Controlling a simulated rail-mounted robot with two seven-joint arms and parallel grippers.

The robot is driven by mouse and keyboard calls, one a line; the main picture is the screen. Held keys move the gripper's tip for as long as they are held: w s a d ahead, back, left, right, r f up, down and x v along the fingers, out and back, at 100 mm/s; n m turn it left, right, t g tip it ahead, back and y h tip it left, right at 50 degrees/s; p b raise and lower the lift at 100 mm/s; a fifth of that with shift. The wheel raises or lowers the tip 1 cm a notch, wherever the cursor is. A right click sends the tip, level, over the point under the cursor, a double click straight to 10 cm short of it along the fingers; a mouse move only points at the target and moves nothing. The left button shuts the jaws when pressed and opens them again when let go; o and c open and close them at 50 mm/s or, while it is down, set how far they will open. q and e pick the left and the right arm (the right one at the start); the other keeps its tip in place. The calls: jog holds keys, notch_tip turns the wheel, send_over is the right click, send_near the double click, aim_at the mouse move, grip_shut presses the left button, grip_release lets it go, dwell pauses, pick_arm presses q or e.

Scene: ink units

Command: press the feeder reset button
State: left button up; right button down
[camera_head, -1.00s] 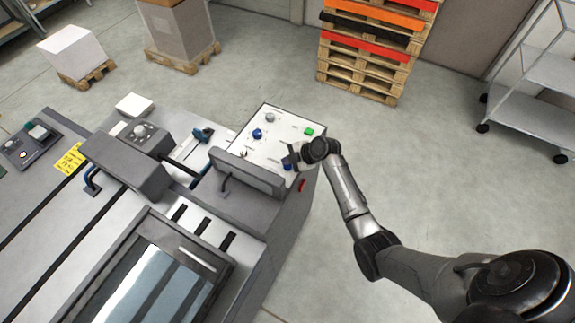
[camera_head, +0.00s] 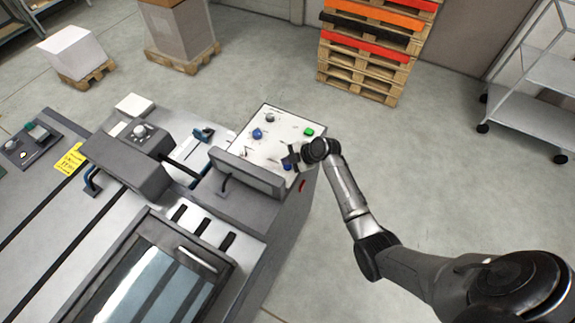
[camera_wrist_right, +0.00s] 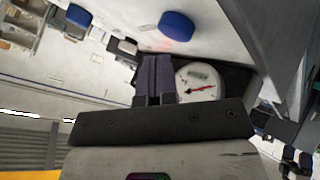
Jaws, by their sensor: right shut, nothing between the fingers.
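The white control panel (camera_head: 285,120) carries a green button (camera_head: 309,132), a blue button or knob (camera_head: 257,134), a grey knob (camera_head: 270,118) and another blue button (camera_head: 287,166). Its labels are too small to read, so I cannot tell which button is the feeder reset. My right gripper (camera_head: 292,159) is low over the panel's near right part, beside the nearer blue button. In the right wrist view my shut, empty right fingers (camera_wrist_right: 154,78) point toward the panel, with a blue button (camera_wrist_right: 177,25) ahead of them. Contact cannot be made out. My left gripper is out of view.
A dark grey raised screen or cover (camera_head: 248,172) stands just left of the right gripper. A round dial gauge (camera_wrist_right: 200,83) shows beside the fingers in the right wrist view. Stacked pallets (camera_head: 365,70) and a wheeled rack (camera_head: 540,85) stand farther back on open floor.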

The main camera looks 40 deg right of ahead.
dwell(0.4)
jog(key=shift+f, duration=0.15)
jog(key=shift+f+b, duration=0.3)
jog(key=shift+b, duration=0.1)
